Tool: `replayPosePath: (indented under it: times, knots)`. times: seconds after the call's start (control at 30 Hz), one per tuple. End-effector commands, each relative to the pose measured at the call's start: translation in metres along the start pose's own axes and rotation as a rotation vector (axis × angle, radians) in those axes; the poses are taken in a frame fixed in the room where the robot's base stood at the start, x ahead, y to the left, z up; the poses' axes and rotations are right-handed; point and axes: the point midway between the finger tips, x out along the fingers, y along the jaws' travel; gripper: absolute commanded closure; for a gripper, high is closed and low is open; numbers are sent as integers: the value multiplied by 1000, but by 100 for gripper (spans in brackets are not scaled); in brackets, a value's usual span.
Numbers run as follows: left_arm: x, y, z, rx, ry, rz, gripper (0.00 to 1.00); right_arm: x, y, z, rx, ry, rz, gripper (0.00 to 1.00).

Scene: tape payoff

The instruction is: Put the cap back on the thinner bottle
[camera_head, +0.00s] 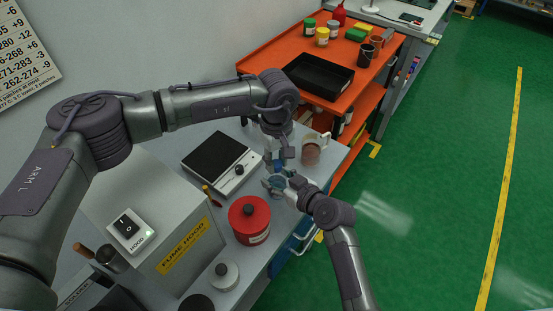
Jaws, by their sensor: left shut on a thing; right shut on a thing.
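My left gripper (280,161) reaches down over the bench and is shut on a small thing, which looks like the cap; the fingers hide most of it. My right gripper (275,184) is just below it, shut on a bluish, see-through thing (279,182) that looks like the thinner bottle. The two grippers are very close, one above the other. The fingers cover much of the bottle, and I cannot tell whether the cap touches its neck.
A red can (249,214) stands just in front of the grippers. A hot plate or scale (221,163) is left, and a brown-filled beaker (311,151) is right. A white jar (224,276) and the fume hood (165,215) are nearer. An orange cart (272,57) stands behind.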

Motion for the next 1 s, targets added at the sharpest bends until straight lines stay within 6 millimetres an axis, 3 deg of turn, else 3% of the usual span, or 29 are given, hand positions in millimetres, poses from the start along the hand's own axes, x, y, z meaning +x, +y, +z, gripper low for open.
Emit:
replayPosePath:
  times: [0.07,0.1,0.27,0.67,1.0]
  knots:
    - [0,0,-1,-4,2,1,100,0,0,0,-1,-1,0,100]
    - [0,0,-1,-4,2,1,68,0,0,0,-1,-1,0,100]
    - [0,0,-1,-5,1,1,42,0,0,0,-1,-1,0,100]
    - [-8,1,-1,-6,1,2,42,0,0,0,0,-1,-1,100]
    - [-74,1,-1,-6,3,3,42,0,0,1,0,-1,-1,100]
